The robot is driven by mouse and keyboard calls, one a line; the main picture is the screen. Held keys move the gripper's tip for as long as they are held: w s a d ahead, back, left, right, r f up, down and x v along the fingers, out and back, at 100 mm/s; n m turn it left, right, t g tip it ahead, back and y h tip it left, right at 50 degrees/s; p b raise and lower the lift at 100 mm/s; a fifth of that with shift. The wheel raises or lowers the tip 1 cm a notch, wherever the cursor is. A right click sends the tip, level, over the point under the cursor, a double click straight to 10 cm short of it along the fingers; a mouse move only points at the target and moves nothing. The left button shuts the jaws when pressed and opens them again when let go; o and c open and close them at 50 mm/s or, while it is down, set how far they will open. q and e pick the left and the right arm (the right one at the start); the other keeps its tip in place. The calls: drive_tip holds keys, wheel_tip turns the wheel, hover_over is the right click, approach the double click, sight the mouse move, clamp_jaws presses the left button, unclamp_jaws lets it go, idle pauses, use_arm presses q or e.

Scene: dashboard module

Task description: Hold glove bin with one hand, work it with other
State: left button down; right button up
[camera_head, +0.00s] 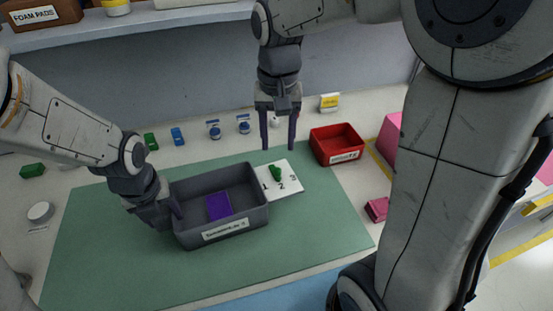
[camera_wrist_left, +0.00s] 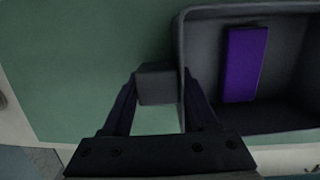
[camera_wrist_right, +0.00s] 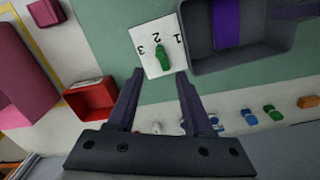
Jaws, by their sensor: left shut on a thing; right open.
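The grey open-topped bin (camera_head: 222,231), with a white label on its front, sits on the green mat. A purple block (camera_head: 219,206) lies inside it; it also shows in the left wrist view (camera_wrist_left: 244,64). My left gripper (camera_head: 166,210) is shut on a grey tab (camera_wrist_left: 156,84) at the bin's left wall. My right gripper (camera_head: 278,146) is open and empty, behind the bin and above a white card (camera_head: 290,190) numbered 1, 2, 3.
A red bin (camera_head: 337,158) stands right of the card. A pink block (camera_head: 377,210) lies near the mat's right edge. Blue and green small parts (camera_head: 178,137) line the back. The green mat (camera_head: 110,260) is clear at front left.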

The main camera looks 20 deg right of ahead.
sight(275, 169)
wheel_tip(275, 169, down, 7)
drive_tip(key=shift+f, duration=0.1)
idle(0.3)
clamp_jaws()
